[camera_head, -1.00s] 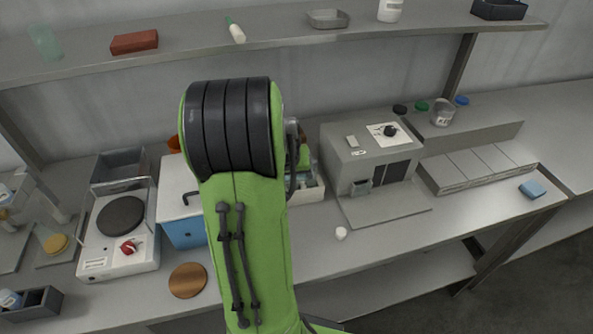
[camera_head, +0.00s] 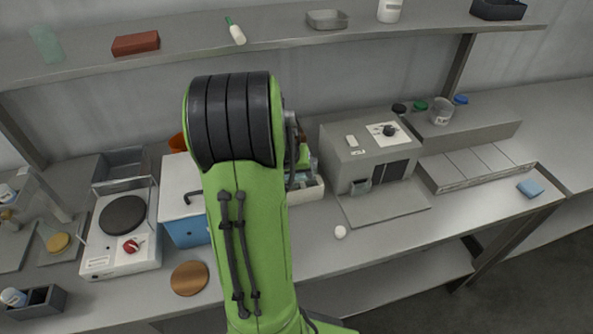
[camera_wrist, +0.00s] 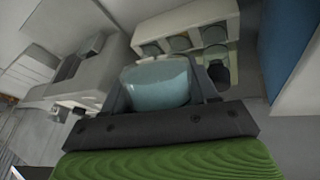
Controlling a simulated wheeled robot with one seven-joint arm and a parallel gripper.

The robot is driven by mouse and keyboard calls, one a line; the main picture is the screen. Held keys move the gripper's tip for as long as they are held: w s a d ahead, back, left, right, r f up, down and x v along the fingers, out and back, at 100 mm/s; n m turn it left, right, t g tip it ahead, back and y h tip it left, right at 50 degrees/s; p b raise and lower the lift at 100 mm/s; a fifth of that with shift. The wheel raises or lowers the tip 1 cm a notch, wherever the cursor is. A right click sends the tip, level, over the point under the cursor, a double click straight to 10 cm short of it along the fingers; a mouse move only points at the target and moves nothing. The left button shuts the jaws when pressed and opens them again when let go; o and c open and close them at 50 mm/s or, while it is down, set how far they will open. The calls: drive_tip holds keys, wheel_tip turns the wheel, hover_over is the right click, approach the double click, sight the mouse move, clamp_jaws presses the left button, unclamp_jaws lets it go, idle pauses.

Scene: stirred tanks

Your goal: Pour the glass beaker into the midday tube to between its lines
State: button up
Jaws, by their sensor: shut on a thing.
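A glass beaker (camera_wrist: 158,84), pale blue-grey and see-through, fills the middle of the wrist view. My gripper (camera_wrist: 160,98) is shut on it, with dark fingers on both sides. Beyond the beaker is a white rack (camera_wrist: 200,18) with several round glass openings in a row; one vessel beside it has a dark part. I cannot tell which is the midday tube, and no lines or liquid level are readable. In the head view my green arm hides most of the gripper and beaker, and part of the white rack (camera_head: 306,193).
A blue-and-white box (camera_head: 185,205) stands left of my arm, beside a hot plate (camera_head: 122,225). A grey machine (camera_head: 368,155) stands right of the rack. A shelf (camera_head: 275,35) runs above. The bench front holds a cork disc (camera_head: 189,278) and a small white object (camera_head: 340,232).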

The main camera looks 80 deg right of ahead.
drive_tip(key=shift+a+f+g+y+p, duration=0.15)
drive_tip(key=shift+g+y+p, duration=0.25)
drive_tip(key=shift+y+p, duration=1.55)
idle(2.5)
drive_tip(key=shift+s+h+p, duration=0.15)
drive_tip(key=shift+h+p, duration=0.5)
drive_tip(key=shift+p, duration=0.1)
